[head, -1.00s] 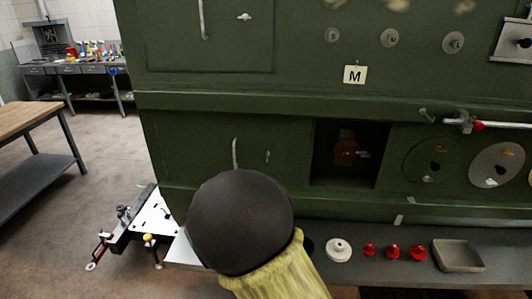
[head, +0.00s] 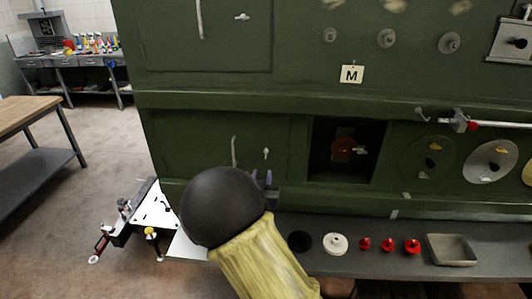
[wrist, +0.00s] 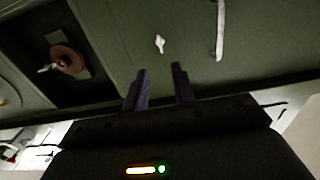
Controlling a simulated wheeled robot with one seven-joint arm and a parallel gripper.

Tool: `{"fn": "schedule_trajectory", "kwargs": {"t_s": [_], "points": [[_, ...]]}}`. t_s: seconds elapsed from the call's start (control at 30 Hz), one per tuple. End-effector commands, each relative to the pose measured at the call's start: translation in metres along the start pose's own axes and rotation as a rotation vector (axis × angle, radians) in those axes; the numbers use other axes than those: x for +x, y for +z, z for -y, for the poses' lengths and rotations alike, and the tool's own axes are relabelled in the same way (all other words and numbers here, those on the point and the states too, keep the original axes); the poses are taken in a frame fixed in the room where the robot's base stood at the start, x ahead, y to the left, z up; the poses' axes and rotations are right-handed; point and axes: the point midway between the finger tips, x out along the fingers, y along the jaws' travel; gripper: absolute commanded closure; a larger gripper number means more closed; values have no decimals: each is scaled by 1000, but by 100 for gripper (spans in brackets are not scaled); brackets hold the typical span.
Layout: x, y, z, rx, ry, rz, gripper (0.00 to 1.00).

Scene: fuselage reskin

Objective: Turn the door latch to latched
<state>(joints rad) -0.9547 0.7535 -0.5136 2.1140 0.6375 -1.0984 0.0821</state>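A small pale door latch (head: 265,153) is on the lower green door, to the right of its curved handle (head: 234,150). It stands roughly upright, and it also shows in the wrist view (wrist: 159,43). My gripper (wrist: 161,68) has its two dark fingers apart with nothing between them. The fingers point at the door, and the latch appears just beyond the gap between the tips, apart from them. In the head view the fingers (head: 262,178) show just below the latch. My dark rounded arm link hides the lower part of the door.
An upper door has another latch (head: 242,17), lying crosswise. An open recess with a red round part (head: 343,146) is right of the lower door. A grey ledge below holds a white disc (head: 335,243), red knobs (head: 388,244) and a tray (head: 452,249).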

Motion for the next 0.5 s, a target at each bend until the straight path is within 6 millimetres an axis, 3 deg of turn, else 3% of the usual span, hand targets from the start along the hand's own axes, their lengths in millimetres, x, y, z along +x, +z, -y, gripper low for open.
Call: {"fn": "schedule_trajectory", "kwargs": {"t_s": [0.5], "points": [[85,-2,0,-1,-1,1,74]]}}
